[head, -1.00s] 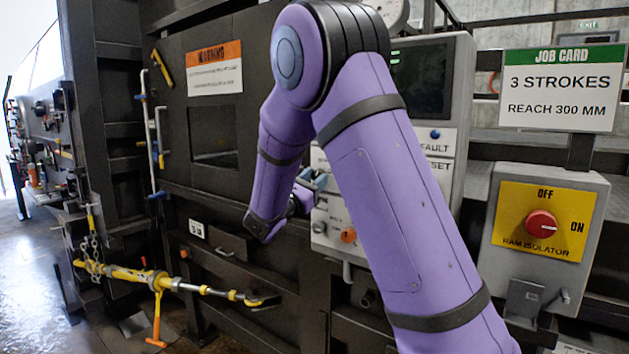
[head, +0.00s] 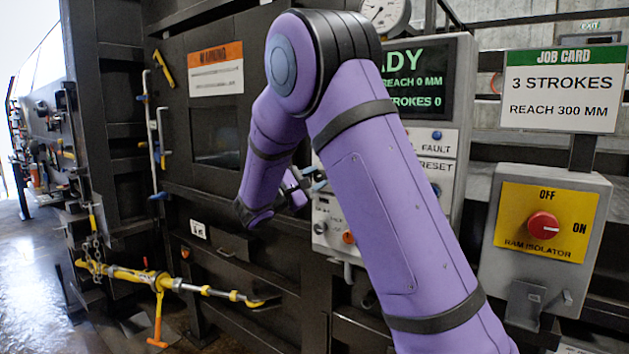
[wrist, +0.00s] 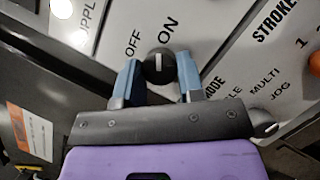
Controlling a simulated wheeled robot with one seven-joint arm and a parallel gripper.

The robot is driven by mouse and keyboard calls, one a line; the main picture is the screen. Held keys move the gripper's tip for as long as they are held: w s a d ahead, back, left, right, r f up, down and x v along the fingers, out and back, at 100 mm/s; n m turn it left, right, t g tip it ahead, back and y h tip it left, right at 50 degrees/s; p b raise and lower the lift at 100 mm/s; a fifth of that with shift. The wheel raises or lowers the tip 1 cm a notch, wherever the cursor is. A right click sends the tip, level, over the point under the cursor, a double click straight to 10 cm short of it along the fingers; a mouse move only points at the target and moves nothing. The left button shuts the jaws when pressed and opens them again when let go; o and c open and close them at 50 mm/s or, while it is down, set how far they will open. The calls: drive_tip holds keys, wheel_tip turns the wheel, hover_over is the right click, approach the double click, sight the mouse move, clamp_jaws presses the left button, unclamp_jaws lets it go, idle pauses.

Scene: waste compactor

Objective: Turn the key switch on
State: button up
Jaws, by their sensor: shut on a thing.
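The key switch (wrist: 158,68) is a black round knob with a white mark, on a light panel lettered OFF and ON. In the wrist view its mark points upward in the picture, close to the ON label. My gripper (wrist: 159,84) has its blue fingers on both sides of the knob, shut on it. In the head view my gripper (head: 314,182) is at the control panel (head: 322,222), and my arm hides much of the panel and the key switch. The display (head: 424,78) is lit green, its visible text ending in "ADY", with reach 0 mm and strokes 0.
A red ram isolator knob (head: 543,226) on a yellow plate is at right, below the job card (head: 562,92) reading 3 strokes, reach 300 mm. A yellow bar (head: 150,277) crosses at lower left. In the wrist view, STROKE and MODE lettering lies right of the key switch.

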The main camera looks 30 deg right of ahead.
drive_tip(key=shift+f, duration=0.1)
idle(0.3)
drive_tip(key=o, duration=0.9)
drive_tip(key=v, duration=1)
drive_tip(key=shift+a, duration=0.4)
